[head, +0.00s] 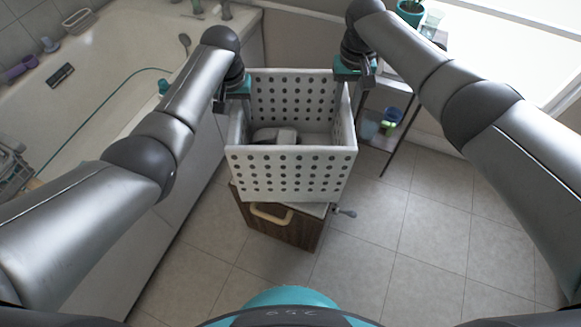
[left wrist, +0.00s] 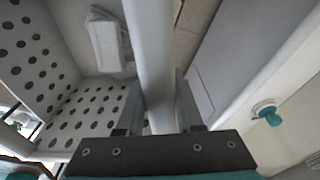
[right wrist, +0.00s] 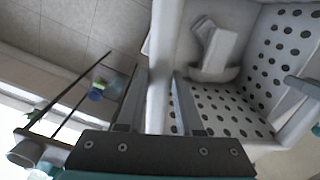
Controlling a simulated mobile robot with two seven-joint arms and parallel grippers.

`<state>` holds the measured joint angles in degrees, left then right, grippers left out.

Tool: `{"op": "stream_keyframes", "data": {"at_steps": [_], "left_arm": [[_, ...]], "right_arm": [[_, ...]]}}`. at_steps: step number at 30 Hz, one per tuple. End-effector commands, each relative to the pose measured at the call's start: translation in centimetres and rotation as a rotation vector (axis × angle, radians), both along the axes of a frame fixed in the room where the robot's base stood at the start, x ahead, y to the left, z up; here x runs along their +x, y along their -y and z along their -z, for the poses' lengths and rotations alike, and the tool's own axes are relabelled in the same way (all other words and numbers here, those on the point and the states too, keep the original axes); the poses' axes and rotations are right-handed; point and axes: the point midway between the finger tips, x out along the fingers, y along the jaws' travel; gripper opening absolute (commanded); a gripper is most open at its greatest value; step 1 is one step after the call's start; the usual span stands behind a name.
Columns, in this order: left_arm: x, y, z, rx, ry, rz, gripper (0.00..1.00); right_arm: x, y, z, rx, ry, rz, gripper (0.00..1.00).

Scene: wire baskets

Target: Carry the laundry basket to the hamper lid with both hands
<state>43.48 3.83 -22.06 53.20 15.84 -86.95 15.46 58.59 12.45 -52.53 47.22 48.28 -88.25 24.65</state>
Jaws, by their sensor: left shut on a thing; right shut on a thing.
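The laundry basket (head: 290,172) is white with round holes and hangs between my two arms, above the hamper. My left gripper (head: 238,92) is shut on its left rim, which also shows between the fingers in the left wrist view (left wrist: 152,70). My right gripper (head: 347,78) is shut on its right rim, seen in the right wrist view (right wrist: 160,70). A grey-white item (head: 275,136) lies inside the basket. The hamper (head: 280,226) has dark wood-look sides and a light lid (head: 312,209), mostly hidden under the basket. I cannot tell whether basket and lid touch.
A bathtub (head: 100,75) runs along the left, close to my left arm. A dark-framed shelf (head: 384,150) with a blue cup (head: 392,115) stands behind at the right. Tiled floor (head: 430,230) at the right is clear.

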Motion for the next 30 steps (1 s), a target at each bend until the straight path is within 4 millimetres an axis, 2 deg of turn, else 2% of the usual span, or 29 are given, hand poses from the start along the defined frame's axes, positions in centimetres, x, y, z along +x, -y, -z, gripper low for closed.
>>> {"op": "stream_keyframes", "data": {"at_steps": [5, 6, 13, 23, 30], "left_arm": [[0.4, 0.0, 0.3, -0.004, 0.013, -0.002, 0.00], [0.2, 0.0, 0.4, -0.003, 0.008, -0.002, 0.38], [0.1, 0.0, 0.4, -0.002, 0.004, -0.001, 0.64], [0.1, 0.0, 0.3, -0.001, 0.003, 0.000, 0.65], [-0.2, 0.0, -2.0, -0.001, 0.004, 0.000, 0.65]], "right_arm": [[-0.1, 0.3, 0.9, -0.008, -0.003, 0.001, 0.00], [-0.2, 0.3, 1.0, -0.009, -0.007, 0.002, 0.38], [-0.1, 0.2, 0.7, -0.005, -0.003, 0.001, 0.64], [0.0, 0.0, 0.7, -0.001, -0.001, 0.000, 0.65], [0.0, 0.0, 0.6, -0.001, 0.000, 0.000, 0.65]]}}
